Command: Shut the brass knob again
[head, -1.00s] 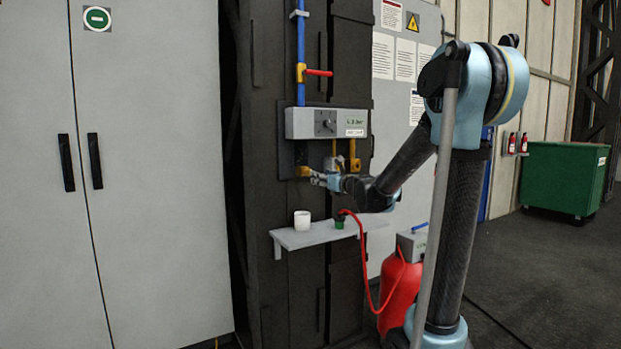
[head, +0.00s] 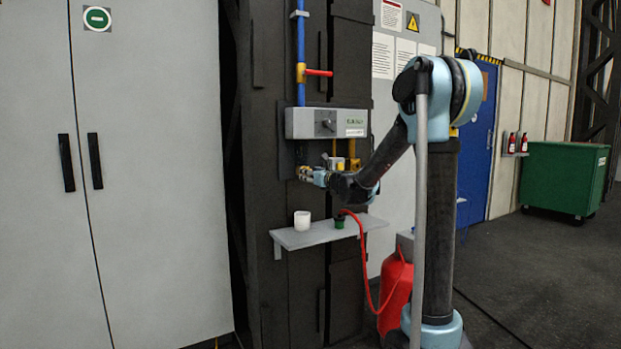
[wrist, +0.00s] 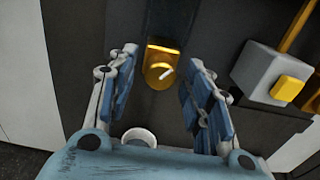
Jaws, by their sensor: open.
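The brass knob (wrist: 158,68) is in the wrist view, on a dark panel ahead of my gripper. It is a yellow-gold fitting with a small pale bar slanting across it. My gripper (wrist: 162,80) is open, with one blue-padded finger on each side of the knob in the picture. I see no contact between the fingers and the knob. In the head view my gripper (head: 308,174) is at the panel below the grey box and largely hides the knob.
The grey box (head: 326,123) with a dial is just above my gripper. Below is a shelf (head: 310,237) with a white cup (head: 302,220) and a green-and-black item (head: 339,222) beside a red hose. A blue pipe with a red-handled valve (head: 318,73) runs above.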

